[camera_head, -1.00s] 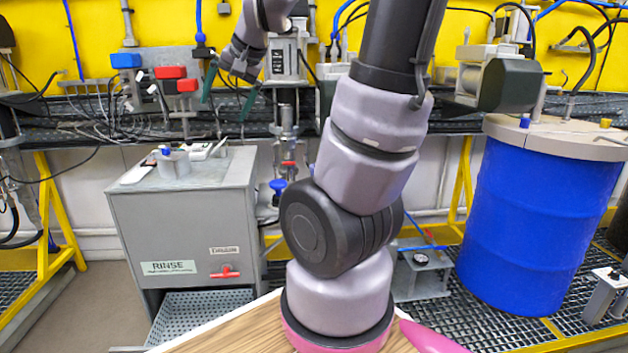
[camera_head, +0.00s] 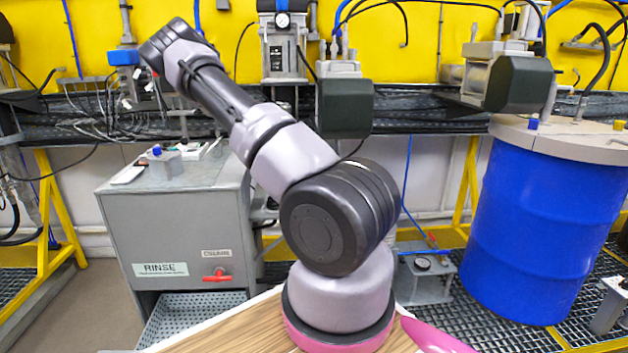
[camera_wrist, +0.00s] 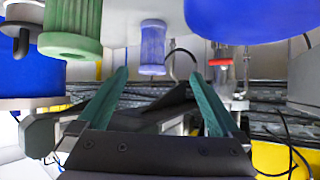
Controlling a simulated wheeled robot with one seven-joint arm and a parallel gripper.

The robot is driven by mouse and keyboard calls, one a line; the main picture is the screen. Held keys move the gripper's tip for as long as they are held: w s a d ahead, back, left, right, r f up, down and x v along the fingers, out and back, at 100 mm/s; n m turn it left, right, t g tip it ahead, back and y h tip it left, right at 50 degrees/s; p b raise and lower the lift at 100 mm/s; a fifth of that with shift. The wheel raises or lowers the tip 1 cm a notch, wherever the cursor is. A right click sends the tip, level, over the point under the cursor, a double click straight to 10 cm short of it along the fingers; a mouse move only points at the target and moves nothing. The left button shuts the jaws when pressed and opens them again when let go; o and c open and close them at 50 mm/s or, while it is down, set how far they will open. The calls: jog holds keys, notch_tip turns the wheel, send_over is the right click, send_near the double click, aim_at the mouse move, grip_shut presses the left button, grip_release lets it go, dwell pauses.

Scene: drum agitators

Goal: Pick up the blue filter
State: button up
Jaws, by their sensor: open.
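A translucent blue cylinder, which looks like the blue filter (camera_wrist: 152,46), shows upper middle in the wrist view, beyond my fingertips. It appears roughly centred between the two teal fingers of my gripper (camera_wrist: 158,76). The fingers are wide apart and hold nothing. A gap seems to remain between them and the cylinder, but the depth is hard to judge. In the head view my arm reaches up and left, my gripper is hidden, and I cannot make out the filter.
In the wrist view, a green cylinder (camera_wrist: 72,28) is left of the filter, and a large blue rounded object (camera_wrist: 250,18) is at upper right. The head view shows a grey rinse cabinet (camera_head: 180,235), a blue drum (camera_head: 540,230) and the cable-laden rack behind.

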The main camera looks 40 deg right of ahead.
jog(key=shift+h, duration=0.6)
jog(key=x, duration=0.7)
jog(key=shift+s+d, duration=0.15)
jog(key=shift+d, duration=0.15)
jog(key=shift+r+x, duration=0.1)
jog(key=shift+x, duration=1.3)
jog(key=shift+r+x, duration=0.15)
jog(key=shift+x, duration=1.25)
jog(key=shift+s+d, duration=0.1)
jog(key=shift+d, duration=0.05)
jog(key=c, duration=1.4)
jog(key=shift+r, duration=0.1)
